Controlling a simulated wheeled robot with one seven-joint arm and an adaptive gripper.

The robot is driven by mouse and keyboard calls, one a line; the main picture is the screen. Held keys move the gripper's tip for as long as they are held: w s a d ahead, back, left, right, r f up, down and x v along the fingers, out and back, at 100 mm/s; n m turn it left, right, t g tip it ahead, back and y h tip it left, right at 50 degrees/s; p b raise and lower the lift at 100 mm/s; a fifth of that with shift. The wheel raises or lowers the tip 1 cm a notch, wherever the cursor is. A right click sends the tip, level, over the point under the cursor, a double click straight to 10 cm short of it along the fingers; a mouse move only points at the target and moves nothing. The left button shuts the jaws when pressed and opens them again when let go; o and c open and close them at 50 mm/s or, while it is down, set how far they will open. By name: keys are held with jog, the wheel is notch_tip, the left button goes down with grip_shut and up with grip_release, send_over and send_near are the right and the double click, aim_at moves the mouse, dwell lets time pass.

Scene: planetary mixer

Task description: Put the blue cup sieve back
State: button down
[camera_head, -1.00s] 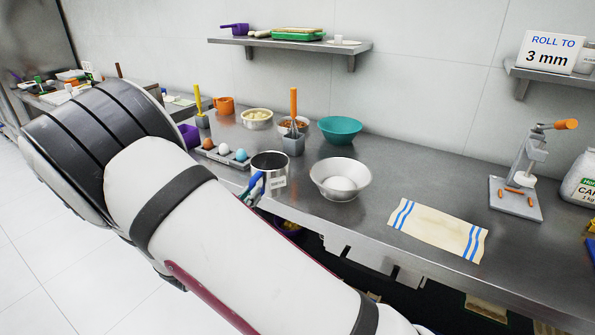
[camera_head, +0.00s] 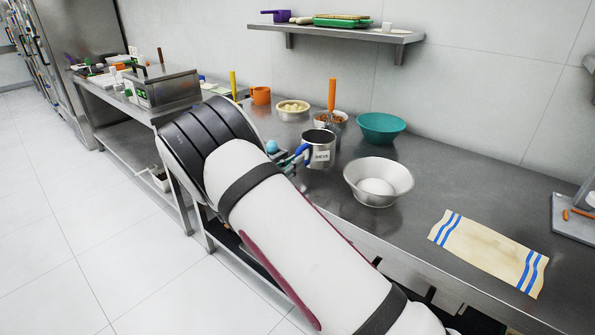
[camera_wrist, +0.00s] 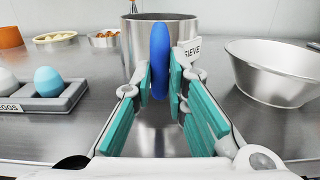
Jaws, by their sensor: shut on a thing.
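The cup sieve is a metal cup (camera_head: 321,155) with a blue handle (camera_wrist: 159,60) and a white label reading SIEVE. My gripper (camera_wrist: 160,82), with teal finger pads, is shut on the blue handle. The cup is upright just beyond the fingers. In the head view, it is over the steel counter, left of a metal bowl. Whether its base touches the counter is unclear. My arm and fingers hide part of the handle in the head view.
The metal bowl (camera_head: 378,182) holds something white. Behind are a teal bowl (camera_head: 381,127), an orange-handled tool (camera_head: 332,95) and small ingredient bowls. An egg tray (camera_wrist: 45,105) is left of my gripper. A striped cloth (camera_head: 488,250) lies right. A shelf (camera_head: 350,33) hangs above.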

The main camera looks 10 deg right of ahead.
jog(key=shift+x, duration=0.9)
jog(key=shift+w+f, duration=0.15)
jog(key=shift+f, duration=0.8)
jog(key=shift+w+f, duration=0.2)
jog(key=shift+f, duration=0.85)
jog(key=c, duration=1.6)
grip_release()
